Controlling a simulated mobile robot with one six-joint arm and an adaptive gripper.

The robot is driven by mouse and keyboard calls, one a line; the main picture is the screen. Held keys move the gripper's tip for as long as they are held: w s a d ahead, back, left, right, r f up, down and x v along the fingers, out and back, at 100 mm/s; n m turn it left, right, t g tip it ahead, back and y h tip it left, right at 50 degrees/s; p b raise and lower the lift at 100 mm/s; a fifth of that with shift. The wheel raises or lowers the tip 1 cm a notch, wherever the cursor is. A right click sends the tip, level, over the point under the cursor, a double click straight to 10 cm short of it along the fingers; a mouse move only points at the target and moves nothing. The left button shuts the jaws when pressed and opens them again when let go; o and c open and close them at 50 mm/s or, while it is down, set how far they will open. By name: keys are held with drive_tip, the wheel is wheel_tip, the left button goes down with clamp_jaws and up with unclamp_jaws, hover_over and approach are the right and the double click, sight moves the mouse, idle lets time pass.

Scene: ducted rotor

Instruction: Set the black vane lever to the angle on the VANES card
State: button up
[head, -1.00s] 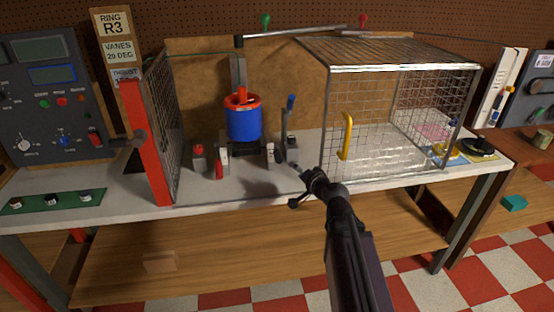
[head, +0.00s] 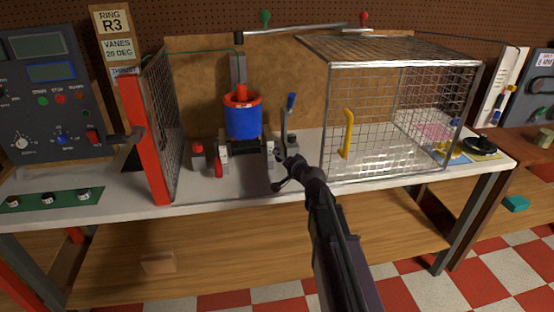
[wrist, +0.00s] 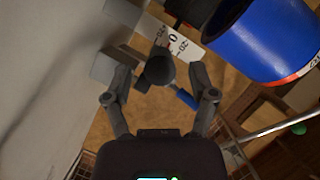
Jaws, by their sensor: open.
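The VANES card (head: 118,49) on the wooden post at the left appears to read 20 DEG. My gripper (head: 280,170) is open at the front of the rotor stand, right of the blue duct. In the wrist view a dark round-ended lever (wrist: 160,70), probably the black vane lever, stands between the spread fingers of my gripper (wrist: 159,78). I see no clear grip on it. A white scale (wrist: 180,45) marked 0 and 20 lies just beyond it. The lever's angle cannot be read clearly. In the head view my gripper hides much of this spot.
The blue duct with a red rim (head: 243,118) stands close by. A blue-tipped upright lever (head: 290,105) is just behind my gripper. A mesh cage with a yellow handle (head: 347,133) is at the right, and a red-framed mesh panel (head: 145,140) at the left. Red-handled clamps (head: 218,168) stand in front.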

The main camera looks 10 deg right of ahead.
drive_tip(key=shift+x, duration=1.7)
drive_tip(key=shift+b, duration=0.3)
clamp_jaws()
